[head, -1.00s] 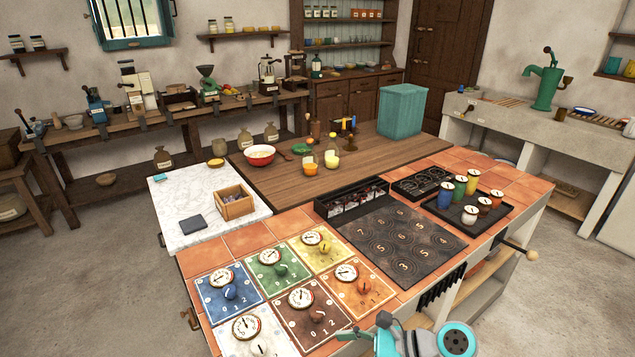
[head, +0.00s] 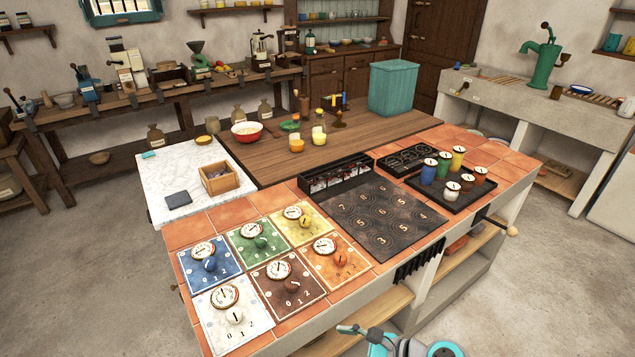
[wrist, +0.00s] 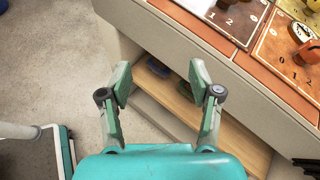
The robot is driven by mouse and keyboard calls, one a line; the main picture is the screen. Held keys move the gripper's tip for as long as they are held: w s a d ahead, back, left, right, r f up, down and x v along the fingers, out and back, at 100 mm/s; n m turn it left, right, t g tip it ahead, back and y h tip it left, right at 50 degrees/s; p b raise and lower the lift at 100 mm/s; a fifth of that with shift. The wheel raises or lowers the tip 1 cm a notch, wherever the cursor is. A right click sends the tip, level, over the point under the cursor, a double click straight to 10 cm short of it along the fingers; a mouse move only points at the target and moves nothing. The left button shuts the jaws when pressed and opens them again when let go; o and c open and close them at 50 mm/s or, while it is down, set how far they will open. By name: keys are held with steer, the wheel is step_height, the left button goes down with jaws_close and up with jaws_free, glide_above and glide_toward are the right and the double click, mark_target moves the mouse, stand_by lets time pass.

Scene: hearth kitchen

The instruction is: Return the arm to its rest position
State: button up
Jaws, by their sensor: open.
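My gripper (wrist: 161,85) shows in the wrist view with its two green fingers apart and nothing between them. It hangs beside the front of the tiled counter (wrist: 222,43), over a wooden lower shelf (wrist: 232,135). In the head view my gripper is only partly visible at the bottom edge, in front of the counter (head: 318,288) and apart from it. Its other parts are cut off by the frame.
Colored dial panels (head: 288,282) lie on the counter's near left. A black numbered plate (head: 378,218) and a tray of colored canisters (head: 447,196) lie to the right. A wooden handle (head: 511,231) sticks out at the counter's right side. The floor (head: 545,290) at right is clear.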

steer(key=s+d+f+n+t+h, duration=0.2)
steer(key=s+d+f+t+h, duration=0.15)
steer(key=s+f, duration=0.45)
steer(key=s+d+f+n+t+h, duration=0.2)
steer(key=s+d+n+h, duration=0.25)
steer(key=s, duration=0.65)
steer(key=s+d+r+n+t+h, duration=0.2)
steer(key=s+r+n, duration=0.4)
steer(key=s+r, duration=0.2)
steer(key=s+d+r+n+t+h, duration=0.2)
steer(key=s+r+n, duration=0.5)
steer(key=s+r, duration=0.1)
steer(key=shift+s+d, duration=0.3)
steer(key=shift+d, duration=0.1)
steer(key=shift+n, duration=0.25)
